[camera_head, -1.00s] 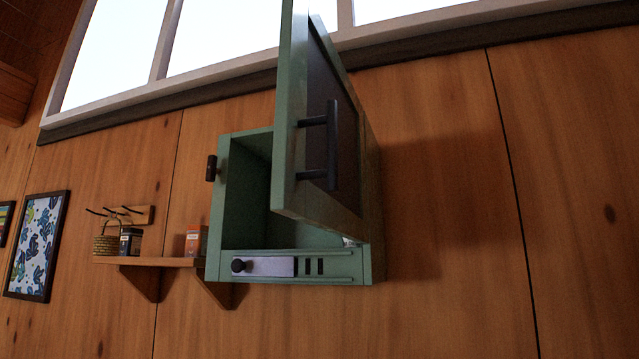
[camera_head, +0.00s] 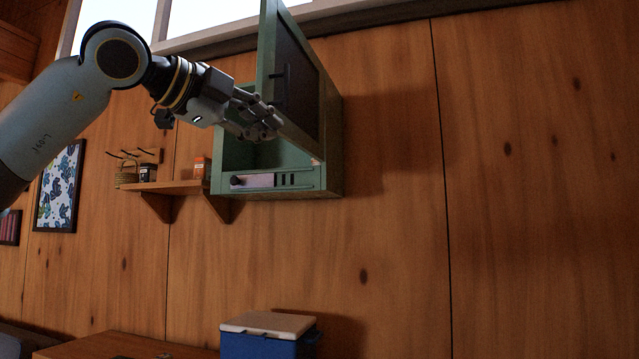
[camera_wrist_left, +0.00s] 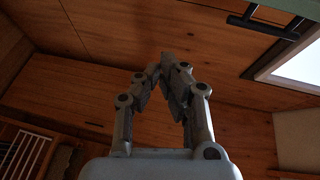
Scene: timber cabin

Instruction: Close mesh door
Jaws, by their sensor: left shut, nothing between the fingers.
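The green wall cabinet (camera_head: 332,150) hangs on the timber wall, and its mesh door (camera_head: 309,92) stands wide open, swung out toward me. The door has a dark mesh panel and a dark bar handle (camera_head: 281,88). My left gripper (camera_head: 274,128) is shut and empty, in front of the cabinet opening, by the door's lower edge in the picture. I cannot tell whether it touches the door. In the left wrist view the closed fingers (camera_wrist_left: 165,62) point up, with part of a dark handle (camera_wrist_left: 262,22) at the top right. My right gripper is not in view.
A wooden shelf (camera_head: 170,187) with a basket (camera_head: 126,174), a dark tin and an orange box (camera_head: 201,167) is left of the cabinet. A blue cooler with a pale lid (camera_head: 268,324) stands below. The wall on the right is clear.

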